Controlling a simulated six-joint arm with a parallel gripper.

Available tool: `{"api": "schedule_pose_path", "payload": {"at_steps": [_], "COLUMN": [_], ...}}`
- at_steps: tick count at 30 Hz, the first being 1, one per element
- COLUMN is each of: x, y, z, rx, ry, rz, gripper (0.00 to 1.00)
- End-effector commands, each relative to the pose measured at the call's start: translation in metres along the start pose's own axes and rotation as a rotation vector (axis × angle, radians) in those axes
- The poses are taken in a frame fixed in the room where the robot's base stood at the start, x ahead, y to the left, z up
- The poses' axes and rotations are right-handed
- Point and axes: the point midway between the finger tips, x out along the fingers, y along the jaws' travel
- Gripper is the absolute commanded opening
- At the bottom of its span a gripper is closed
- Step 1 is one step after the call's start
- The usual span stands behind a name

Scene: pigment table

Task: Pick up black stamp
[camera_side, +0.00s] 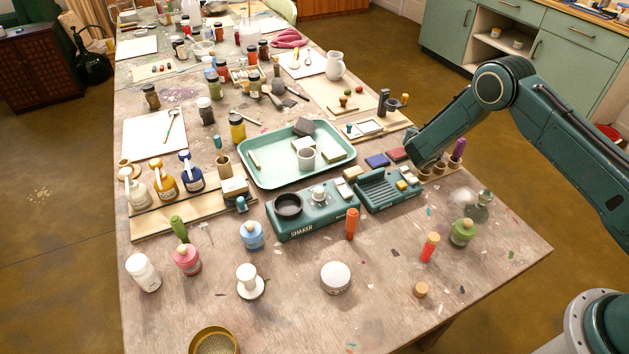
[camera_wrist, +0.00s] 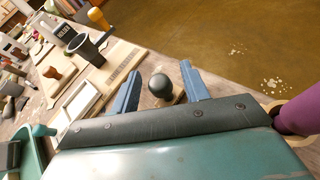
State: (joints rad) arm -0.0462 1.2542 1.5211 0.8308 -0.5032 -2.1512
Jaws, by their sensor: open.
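The black stamp shows in the wrist view as a dark round knob (camera_wrist: 160,85) above a pale wooden piece. My gripper (camera_wrist: 159,78) is open, with its two blue fingers apart on either side of the knob in the picture. I cannot tell how deep the knob lies between them, and no contact is visible. In the side view my gripper (camera_side: 421,160) is low at the right side of the table, by a wooden rack (camera_side: 440,169). Its fingertips and the black stamp are hidden there behind my arm.
A purple-handled stamp (camera_side: 458,149) stands close to the right of my gripper; it also shows in the wrist view (camera_wrist: 303,105). Ink pads (camera_side: 377,160) and a teal device (camera_side: 388,190) lie to the left. A dark cup-like piece (camera_wrist: 87,46) stands beyond the fingers.

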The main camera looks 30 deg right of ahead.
Motion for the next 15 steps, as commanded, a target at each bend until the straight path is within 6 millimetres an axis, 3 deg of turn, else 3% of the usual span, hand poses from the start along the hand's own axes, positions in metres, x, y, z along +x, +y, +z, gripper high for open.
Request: {"api": "schedule_pose_path", "payload": {"at_steps": [12,15], "x": [-0.0002,-0.0003], "y": [0.0,0.0], "z": [0.0001,0.0002], "rx": [0.001,0.001], "ry": [0.0,0.0], "rz": [0.0,0.0], "gripper": [0.46,0.28]}}
